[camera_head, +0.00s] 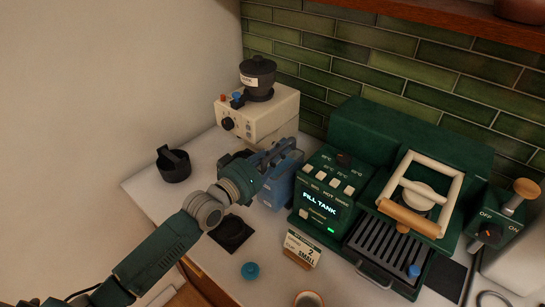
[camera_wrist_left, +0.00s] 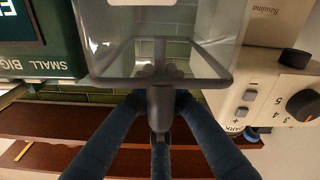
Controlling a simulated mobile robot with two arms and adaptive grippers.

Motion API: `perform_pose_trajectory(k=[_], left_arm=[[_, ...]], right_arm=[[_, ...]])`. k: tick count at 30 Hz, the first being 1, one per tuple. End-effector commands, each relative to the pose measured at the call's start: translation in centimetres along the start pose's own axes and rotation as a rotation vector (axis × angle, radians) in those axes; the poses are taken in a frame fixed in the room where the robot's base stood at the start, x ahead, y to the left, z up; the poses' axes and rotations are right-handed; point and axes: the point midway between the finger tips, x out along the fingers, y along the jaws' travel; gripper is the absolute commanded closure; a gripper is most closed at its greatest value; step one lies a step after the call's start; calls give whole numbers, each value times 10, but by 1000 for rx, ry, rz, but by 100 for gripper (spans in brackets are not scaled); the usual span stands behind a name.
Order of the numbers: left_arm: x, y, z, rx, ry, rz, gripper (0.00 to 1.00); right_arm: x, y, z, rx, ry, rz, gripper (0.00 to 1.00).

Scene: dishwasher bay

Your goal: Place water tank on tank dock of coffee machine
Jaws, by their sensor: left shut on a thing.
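The water tank (camera_head: 281,182) is a bluish see-through box beside the left side of the green coffee machine (camera_head: 397,140). The machine's screen (camera_head: 320,198) reads "FILL TANK". My left gripper (camera_head: 273,158) is shut on the tank's handle. In the left wrist view, the gripper's fingers (camera_wrist_left: 160,108) close around the grey upright handle, and the clear tank (camera_wrist_left: 205,62) fills the upper middle. I cannot make out the tank dock, nor tell whether the tank's base touches anything. My right gripper is not in view.
A cream grinder (camera_head: 262,115) stands behind the tank. A black knock bin (camera_head: 174,167) is at the left. A dark square mat (camera_head: 231,233), a blue knob-like piece (camera_head: 250,270) and a small sign (camera_head: 301,248) occupy the front counter. The machine's drip tray (camera_head: 385,255) is at the right.

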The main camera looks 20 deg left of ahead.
Motion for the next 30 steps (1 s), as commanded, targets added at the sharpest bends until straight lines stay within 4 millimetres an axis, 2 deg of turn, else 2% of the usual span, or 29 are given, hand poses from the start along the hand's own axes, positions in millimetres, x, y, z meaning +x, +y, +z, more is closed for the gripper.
perform_pose_trajectory(k=[1, 21, 30], left_arm=[[6, 0, -2, 2, 11, 7, 100], [68, 1, -3, 1, 11, 6, 100], [69, -3, 4, 1, 9, 6, 100]], right_arm=[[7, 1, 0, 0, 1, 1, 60], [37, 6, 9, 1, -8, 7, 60], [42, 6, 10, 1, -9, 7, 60]])
